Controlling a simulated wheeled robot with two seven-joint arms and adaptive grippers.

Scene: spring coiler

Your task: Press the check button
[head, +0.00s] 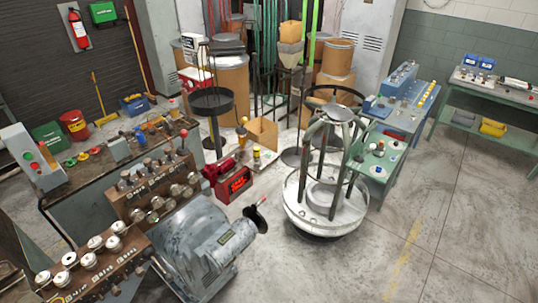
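No button can be read as the check button at this size. A grey control box (32,160) at the left edge carries a green button (27,155) and red ones. A small green table (375,172) right of the middle carries several small round coloured parts, perhaps buttons. A red box with a lit red display (235,185) stands near the middle; any button on it is too small to tell. Neither of my grippers is in view.
A grey motor-like machine (205,250) and brown panels of white knobs (95,262) fill the lower left. A white round basin with a post frame (325,212) stands in the middle. A green bench (500,85) is at the far right. The lower right floor is clear.

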